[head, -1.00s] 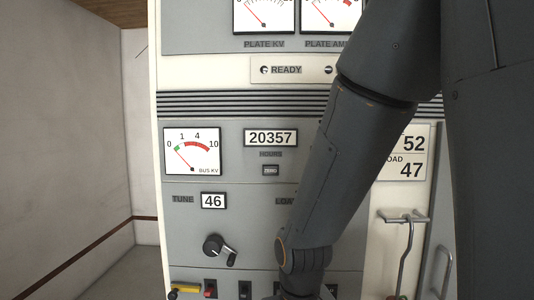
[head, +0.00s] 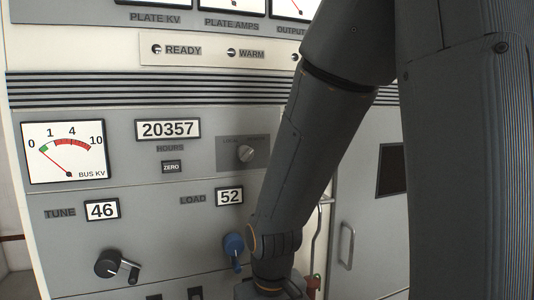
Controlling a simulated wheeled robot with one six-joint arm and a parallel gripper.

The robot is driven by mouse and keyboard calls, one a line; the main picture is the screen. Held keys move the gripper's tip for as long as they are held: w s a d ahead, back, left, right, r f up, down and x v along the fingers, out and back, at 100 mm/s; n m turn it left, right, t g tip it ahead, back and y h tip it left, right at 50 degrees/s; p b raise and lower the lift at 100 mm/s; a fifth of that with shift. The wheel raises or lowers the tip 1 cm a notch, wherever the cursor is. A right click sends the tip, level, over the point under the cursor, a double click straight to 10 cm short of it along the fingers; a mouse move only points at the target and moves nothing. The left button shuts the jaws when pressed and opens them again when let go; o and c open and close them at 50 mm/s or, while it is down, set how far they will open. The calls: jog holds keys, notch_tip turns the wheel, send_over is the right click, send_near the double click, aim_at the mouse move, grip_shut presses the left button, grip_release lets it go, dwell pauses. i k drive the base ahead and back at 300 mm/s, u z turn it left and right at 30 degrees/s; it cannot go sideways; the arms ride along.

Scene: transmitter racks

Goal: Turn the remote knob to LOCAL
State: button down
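The remote knob (head: 246,153) is a small grey rotary knob on a darker grey plate, right of the hours counter in the head view. Small faint labels sit above it, to its left and right, too small to read surely. The knob's pointer direction is hard to tell. My arm passes just to the right of the plate and reaches down to the bottom edge of the picture, below the knob. My gripper's fingers do not show, being beyond the lower edge.
A blue knob (head: 234,245) sits beside my wrist, under the LOAD readout (head: 230,197). A black crank (head: 115,266) stands out below the TUNE readout (head: 102,209). A door handle (head: 346,246) and a dark window (head: 392,170) are at the right.

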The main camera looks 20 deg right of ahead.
aim_at(245, 154)
jog(key=z, duration=1.75)
jog(key=k, duration=1.1)
jog(key=u, duration=1.05)
